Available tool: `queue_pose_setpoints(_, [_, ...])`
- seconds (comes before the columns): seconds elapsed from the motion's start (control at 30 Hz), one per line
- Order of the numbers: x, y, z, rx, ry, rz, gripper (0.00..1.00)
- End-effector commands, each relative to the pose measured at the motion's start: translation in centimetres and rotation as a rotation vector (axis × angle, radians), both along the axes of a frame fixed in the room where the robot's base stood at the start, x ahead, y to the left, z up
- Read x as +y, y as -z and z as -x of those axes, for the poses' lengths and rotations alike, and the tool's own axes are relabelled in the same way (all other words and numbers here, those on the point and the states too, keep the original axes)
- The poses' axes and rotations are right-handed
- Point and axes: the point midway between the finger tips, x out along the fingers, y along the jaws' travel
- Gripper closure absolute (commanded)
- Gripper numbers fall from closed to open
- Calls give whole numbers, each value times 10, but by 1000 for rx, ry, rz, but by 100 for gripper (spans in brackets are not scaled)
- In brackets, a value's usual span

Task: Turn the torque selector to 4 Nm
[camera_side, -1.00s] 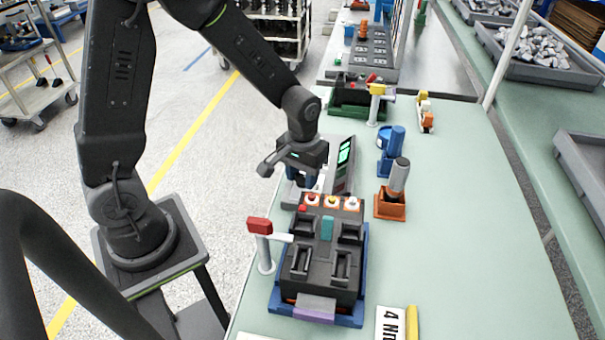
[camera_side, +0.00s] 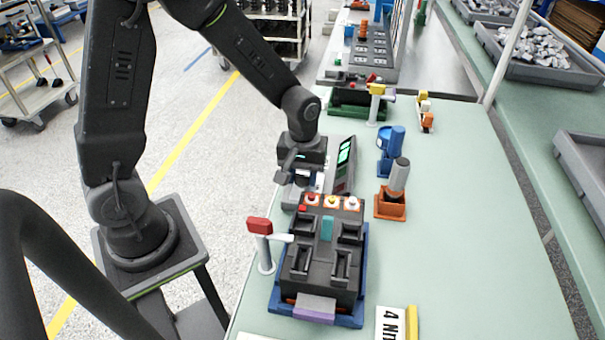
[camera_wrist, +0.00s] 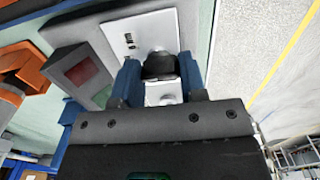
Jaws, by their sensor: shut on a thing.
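The torque selector is a dark knob (camera_wrist: 159,65) on a white plate (camera_wrist: 112,38) with small black marks, seen in the wrist view. My gripper (camera_wrist: 160,72) has its blue fingers on both sides of the knob and is shut on it. A scale value under the pointer cannot be read. In the side view my gripper (camera_side: 301,178) points down beside a grey unit with a lit green screen (camera_side: 345,158), and hides the knob. A white card (camera_side: 390,324) reading "4 Nm" lies at the bench's front.
A black breaker fixture (camera_side: 322,262) on a blue base stands just in front, with a red-topped post (camera_side: 260,228) at its left. An orange holder (camera_side: 390,206) with a grey-topped handle and a blue holder (camera_side: 386,167) stand to the right. The bench's right side is clear.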

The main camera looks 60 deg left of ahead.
Motion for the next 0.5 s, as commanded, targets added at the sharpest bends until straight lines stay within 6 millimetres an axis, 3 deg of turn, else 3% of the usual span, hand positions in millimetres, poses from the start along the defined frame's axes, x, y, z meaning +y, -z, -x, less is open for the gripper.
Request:
queue_pose_setpoints(0.13, [0, 0, 0, -1, 0, 0, 85])
queue_pose_setpoints(0.17, [0, 0, 0, -1, 1, 0, 61])
queue_pose_setpoints(0.4, [0, 0, 0, 0, 1, 0, 38])
queue_pose_setpoints(0.5, [0, 0, 0, 0, 1, 0, 36])
